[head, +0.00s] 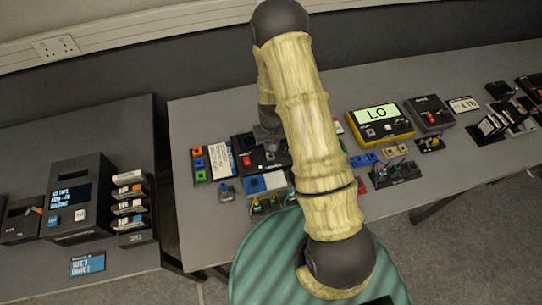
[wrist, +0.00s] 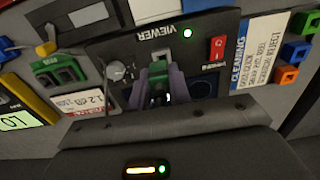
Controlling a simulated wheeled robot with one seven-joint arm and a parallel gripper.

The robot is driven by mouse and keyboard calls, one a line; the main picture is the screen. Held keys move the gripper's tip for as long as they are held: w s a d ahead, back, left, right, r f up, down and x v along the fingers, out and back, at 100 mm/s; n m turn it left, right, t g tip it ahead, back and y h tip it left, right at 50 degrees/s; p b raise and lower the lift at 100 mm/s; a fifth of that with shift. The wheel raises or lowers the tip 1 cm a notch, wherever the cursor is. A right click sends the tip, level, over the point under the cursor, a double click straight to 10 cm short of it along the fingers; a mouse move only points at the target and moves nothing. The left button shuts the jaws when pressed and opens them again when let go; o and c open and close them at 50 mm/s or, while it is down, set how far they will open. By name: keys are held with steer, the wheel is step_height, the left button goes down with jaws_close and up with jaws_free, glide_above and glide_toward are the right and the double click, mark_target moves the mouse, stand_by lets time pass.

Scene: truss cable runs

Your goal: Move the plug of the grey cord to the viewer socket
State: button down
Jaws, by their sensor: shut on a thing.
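The viewer (wrist: 110,50) is a dark box with a lit green lamp and a red switch (wrist: 218,47), at the top middle of the wrist view. In the head view the viewer (head: 245,145) is partly hidden by my arm. A green part shows between the fingers. The plug's tip is hidden, so I cannot tell whether it is in the socket. I cannot make out the grey cord clearly.
A green block (wrist: 58,70) and a white cleaning card (wrist: 257,50) lie beyond. In the head view, a yellow meter (head: 380,124) stands right of my arm.

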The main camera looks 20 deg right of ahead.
steer(key=shift+w+a+f+b, duration=0.1)
steer(key=shift+w+f+b, duration=0.15)
steer(key=shift+f+b, duration=0.45)
steer(key=shift+w+f+b, duration=0.2)
steer(key=shift+f+b, duration=0.25)
steer(key=shift+f, duration=0.35)
steer(key=shift+f+b, duration=0.8)
steer(key=shift+b, duration=0.05)
stand_by(1.6)
steer(key=c, duration=1.2)
jaws_free()
steer(key=shift+r, duration=0.15)
steer(key=shift+r+p, duration=1.7)
steer(key=shift+r, duration=0.7)
